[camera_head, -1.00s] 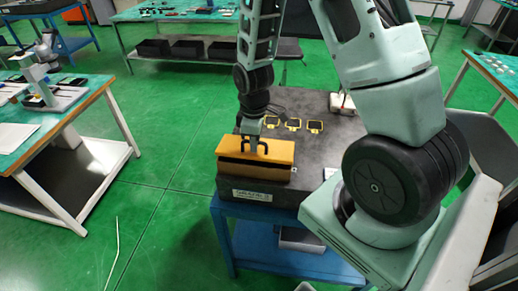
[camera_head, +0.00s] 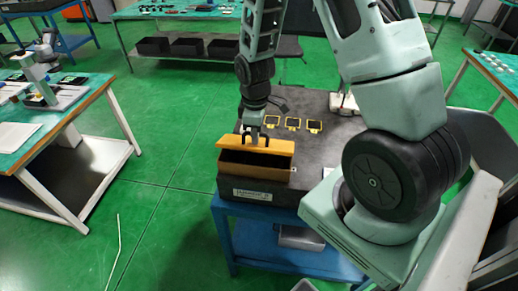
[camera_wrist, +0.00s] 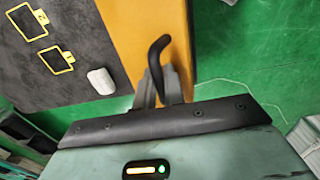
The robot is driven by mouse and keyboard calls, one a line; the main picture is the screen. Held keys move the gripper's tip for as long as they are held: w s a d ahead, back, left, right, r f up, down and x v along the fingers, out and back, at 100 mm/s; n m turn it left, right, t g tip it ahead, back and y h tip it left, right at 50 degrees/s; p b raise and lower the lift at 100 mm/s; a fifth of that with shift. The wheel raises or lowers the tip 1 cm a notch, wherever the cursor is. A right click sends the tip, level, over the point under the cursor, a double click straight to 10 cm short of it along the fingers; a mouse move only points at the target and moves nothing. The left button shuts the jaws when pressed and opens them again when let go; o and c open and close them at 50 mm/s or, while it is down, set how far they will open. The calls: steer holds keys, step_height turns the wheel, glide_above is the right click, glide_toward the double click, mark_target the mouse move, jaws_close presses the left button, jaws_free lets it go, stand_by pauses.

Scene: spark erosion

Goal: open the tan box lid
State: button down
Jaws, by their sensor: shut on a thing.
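The tan box lid (camera_head: 262,145) is tilted up along the back of the box in the head view, and the dark box opening (camera_head: 252,158) shows in front of it. In the wrist view the lid (camera_wrist: 170,50) is a tan band running up the middle. A black curved handle (camera_wrist: 157,62) stands on it. My gripper (camera_head: 263,137) is at the top of the lid, and in the wrist view its fingers (camera_wrist: 158,88) are shut on the handle. The inside of the box is too dark to make out.
The box sits on the front left of a dark slab (camera_head: 318,150) on a blue cart (camera_head: 270,237).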

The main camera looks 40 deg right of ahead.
steer(key=shift+w+d+r, duration=0.35)
steer(key=shift+d, duration=0.1)
steer(key=shift+d+r+p, duration=0.1)
steer(key=shift+p, duration=0.2)
steer(key=shift+w+d+r+p, duration=0.25)
steer(key=shift+w+d+p, duration=0.05)
steer(key=shift+w+d, duration=0.2)
steer(key=shift+d, duration=0.1)
steer(key=shift+w+d, duration=0.1)
steer(key=shift+w+d+r+p, duration=0.2)
steer(key=shift+w+d+p, duration=0.1)
steer(key=shift+w+d, duration=0.3)
steer(key=shift+d, duration=0.15)
